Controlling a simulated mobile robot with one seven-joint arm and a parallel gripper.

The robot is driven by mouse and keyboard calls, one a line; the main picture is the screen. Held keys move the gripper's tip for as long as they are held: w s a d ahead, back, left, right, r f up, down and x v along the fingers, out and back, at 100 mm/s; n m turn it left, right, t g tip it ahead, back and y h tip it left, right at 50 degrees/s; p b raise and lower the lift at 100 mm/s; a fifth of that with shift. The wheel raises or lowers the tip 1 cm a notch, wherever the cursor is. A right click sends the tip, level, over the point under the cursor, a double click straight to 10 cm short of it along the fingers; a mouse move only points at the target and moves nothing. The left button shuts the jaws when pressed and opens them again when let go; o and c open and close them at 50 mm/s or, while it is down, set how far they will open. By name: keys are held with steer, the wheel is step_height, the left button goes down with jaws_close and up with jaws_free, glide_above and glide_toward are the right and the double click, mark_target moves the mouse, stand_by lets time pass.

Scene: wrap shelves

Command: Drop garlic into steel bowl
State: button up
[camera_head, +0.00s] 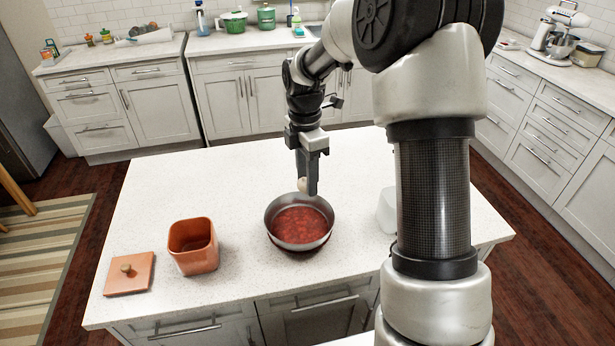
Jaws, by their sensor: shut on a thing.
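The steel bowl (272,231) stands upright on the white island top, near its middle, with a red sauce-like content inside. My gripper (308,187) points down above the bowl's far rim, a little right of the bowl's centre. A small pale piece, the garlic (302,184), shows at the fingertips, and my gripper is shut on it. Most of the garlic is hidden by the fingers. It appears above the bowl's rim; the exact height is hard to tell from this view.
An orange open canister (194,260) stands left of the bowl, with its square knobbed lid (130,275) lying farther left. A white container (386,212) stands to the right, partly behind my arm. The far left of the island top (170,185) is clear.

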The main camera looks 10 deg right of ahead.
step_height(320, 180, down, 5)
steer(key=b, duration=0.3)
steer(key=shift+r, duration=0.1)
steer(key=o, duration=1.1)
steer(key=shift+r, duration=0.1)
step_height(320, 180, up, 17)
steer(key=shift+w+r, duration=0.15)
steer(key=shift+w, duration=0.3)
